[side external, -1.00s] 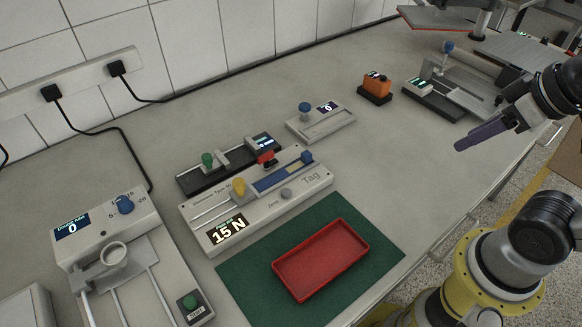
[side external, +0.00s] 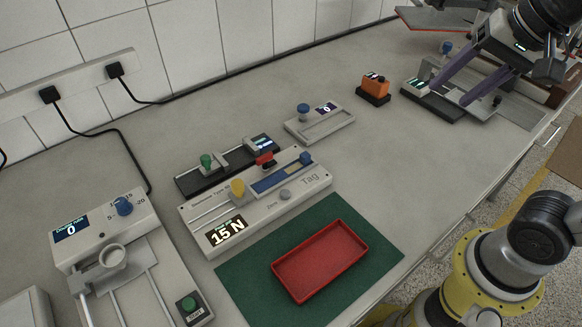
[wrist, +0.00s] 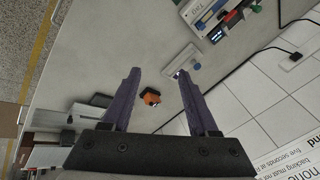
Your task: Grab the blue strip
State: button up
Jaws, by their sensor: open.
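A blue strip-like band (side external: 268,184) lies along the top of the white Tag tester (side external: 215,218), between its yellow and blue knobs; I cannot tell whether it is a loose strip. In the wrist view only part of this tester (wrist: 200,12) shows, at the top. My gripper (side external: 452,93) is at the far right of the bench, well away from the band, with its two purple fingers apart. In the wrist view my gripper (wrist: 157,75) has nothing between its fingertips.
A red tray (side external: 322,262) rests on a green mat (side external: 245,290) in front of the tester. An orange block (side external: 376,86) and a small white device (side external: 320,123) stand towards the back. A sliding device (side external: 435,103) is by my fingers. The middle right bench is clear.

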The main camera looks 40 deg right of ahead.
jog(key=w+a+r+m+g, duration=0.25)
jog(key=w+m, duration=0.25)
jog(key=w, duration=0.5)
jog(key=m+g, duration=0.2)
jog(key=m, duration=0.1)
send_over(304, 156)
notch_tip(304, 156, down, 11)
jog(key=shift+n+g, duration=0.3)
jog(key=shift+g, duration=0.05)
jog(key=f, duration=0.6)
jog(key=a+f, duration=0.1)
jog(key=f, duration=0.2)
jog(key=shift+w+f, duration=0.35)
jog(key=shift+f, duration=0.05)
jog(key=shift+s+d+f, duration=0.1)
jog(key=shift+d+f, duration=0.05)
jog(key=shift+f, duration=0.85)
jog(key=shift+s+d+f, duration=0.1)
jog(key=shift+d+f, duration=0.1)
jog(key=shift+f, duration=0.8)
jog(key=shift+s+d+f, duration=0.1)
jog(key=shift+d+f, duration=0.05)
jog(key=shift+f, duration=0.85)
grip_shut()
